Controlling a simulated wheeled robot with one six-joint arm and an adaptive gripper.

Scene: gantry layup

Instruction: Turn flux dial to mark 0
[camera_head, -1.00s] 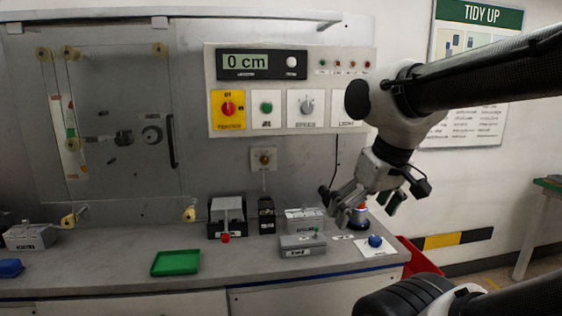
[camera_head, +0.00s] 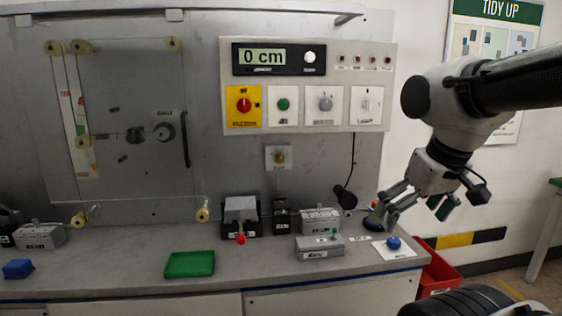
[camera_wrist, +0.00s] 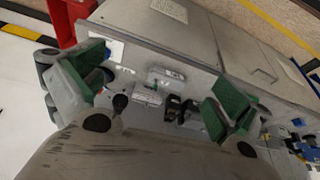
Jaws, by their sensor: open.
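No label reading "flux" is legible, so I cannot tell which dial is meant. A grey rotary dial (camera_head: 326,103) sits on a white plate on the wall panel. A brass knob (camera_head: 280,158) sits on a square plate below the panel. My gripper (camera_head: 415,213) is open and empty over the right end of the bench, right of and below the panel and apart from these dials. The wrist view shows its green-padded fingers (camera_wrist: 155,90) spread apart, with the bench between them.
The wall panel also bears a display (camera_head: 262,58) reading "0 cm", a red knob (camera_head: 244,105) and a green button (camera_head: 284,104). Small boxes and a blue button (camera_head: 394,243) stand on the bench (camera_head: 120,268). A green tray (camera_head: 190,264) lies in front. A red bin (camera_head: 437,270) stands at right.

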